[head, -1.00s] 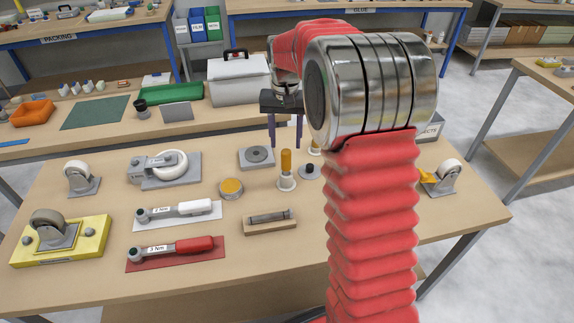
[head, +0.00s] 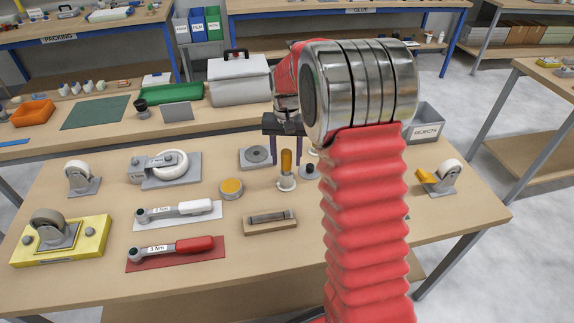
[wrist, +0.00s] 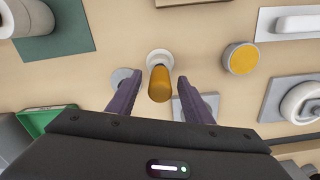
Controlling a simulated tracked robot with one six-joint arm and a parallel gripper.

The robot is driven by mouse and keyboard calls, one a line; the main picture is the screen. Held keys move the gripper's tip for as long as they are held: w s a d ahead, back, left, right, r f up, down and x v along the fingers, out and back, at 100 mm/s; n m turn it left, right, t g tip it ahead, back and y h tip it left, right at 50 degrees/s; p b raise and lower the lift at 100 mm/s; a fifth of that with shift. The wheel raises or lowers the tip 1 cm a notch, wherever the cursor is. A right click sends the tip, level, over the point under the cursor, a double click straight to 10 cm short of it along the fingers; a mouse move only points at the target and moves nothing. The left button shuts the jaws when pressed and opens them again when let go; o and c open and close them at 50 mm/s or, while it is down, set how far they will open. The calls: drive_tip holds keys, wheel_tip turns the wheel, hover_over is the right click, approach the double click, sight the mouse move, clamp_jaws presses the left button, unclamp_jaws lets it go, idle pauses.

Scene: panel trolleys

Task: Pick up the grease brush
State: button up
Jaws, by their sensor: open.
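The grease brush (head: 286,168) stands upright on the bench, its orange handle up and its lower end in a white round holder. In the wrist view its orange handle (wrist: 160,84) shows between my two fingers, with the white holder (wrist: 160,58) just beyond. My gripper (head: 286,160) is open, pointing down, with one dark purple finger on each side of the handle as pictured. A gap shows between handle and fingers on both sides. In the wrist view my gripper (wrist: 158,80) holds nothing.
A grey piece with a dark knob (head: 309,171) stands close right of the brush. A round orange-topped tin (head: 231,188) is to the left, and a grey plate with a disc (head: 256,157) is behind left. A wooden block (head: 269,226) lies in front.

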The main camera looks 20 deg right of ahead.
drive_tip(key=shift+f, duration=0.8)
drive_tip(key=shift+c, duration=0.4)
drive_tip(key=c, duration=1)
